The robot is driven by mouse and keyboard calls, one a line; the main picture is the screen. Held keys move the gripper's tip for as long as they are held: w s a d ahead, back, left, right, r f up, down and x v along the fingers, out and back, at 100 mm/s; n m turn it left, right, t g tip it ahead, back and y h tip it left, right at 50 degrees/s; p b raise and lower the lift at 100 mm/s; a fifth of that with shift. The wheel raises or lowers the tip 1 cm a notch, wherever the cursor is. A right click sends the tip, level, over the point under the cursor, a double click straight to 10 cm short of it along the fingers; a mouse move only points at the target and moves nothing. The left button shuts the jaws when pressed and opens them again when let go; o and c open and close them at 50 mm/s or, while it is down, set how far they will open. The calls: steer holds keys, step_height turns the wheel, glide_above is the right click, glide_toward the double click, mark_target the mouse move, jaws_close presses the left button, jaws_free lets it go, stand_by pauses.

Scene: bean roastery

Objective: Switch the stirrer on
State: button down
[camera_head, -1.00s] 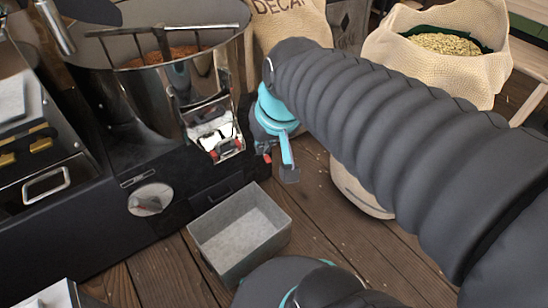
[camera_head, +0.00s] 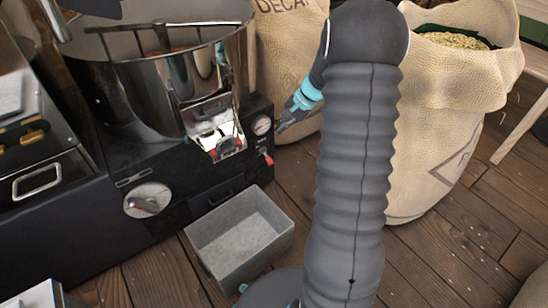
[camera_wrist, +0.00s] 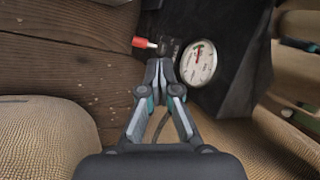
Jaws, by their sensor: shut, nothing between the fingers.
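A small switch lever with a red tip (camera_head: 268,160) sticks out of the black machine's end panel, below a round gauge. In the wrist view the red tip (camera_wrist: 140,42) on its pale stem points left, just above and left of my fingertips. The stirrer (camera_head: 165,38) is a set of dark bars in the round steel bin (camera_head: 115,95). My gripper (camera_head: 281,128) is shut and empty, pointing at the panel beside the gauge. In the wrist view its fingertips (camera_wrist: 160,62) are together, apart from the lever, and the gap in depth is hard to judge.
The round gauge (camera_wrist: 198,62) is right of my fingertips in the wrist view. A grey metal box (camera_head: 240,238) stands on the wooden floor before the machine. Burlap sacks (camera_head: 440,120) stand behind and right.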

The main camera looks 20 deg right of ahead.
mark_target(268, 158)
steer(key=w+d+f+m, duration=0.1)
steer(key=d+f, duration=0.3)
steer(key=f, duration=0.3)
steer(key=w+d+f+m+y+b, duration=0.1)
steer(key=w+d+f+m, duration=0.1)
steer(key=f, duration=0.5)
steer(key=shift+d+m+t, duration=0.3)
steer(key=shift+d+t, duration=0.1)
steer(key=shift+d, duration=0.5)
steer(key=shift+a, duration=0.1)
steer(key=b+x, duration=0.1)
steer(key=x, duration=0.9)
steer(key=shift+s+a+r, duration=0.5)
steer(key=shift+a+r, duration=0.15)
steer(key=shift+r, duration=0.05)
steer(key=shift+s+a+r, duration=0.5)
steer(key=shift+a+r, duration=0.15)
steer(key=shift+r, duration=0.05)
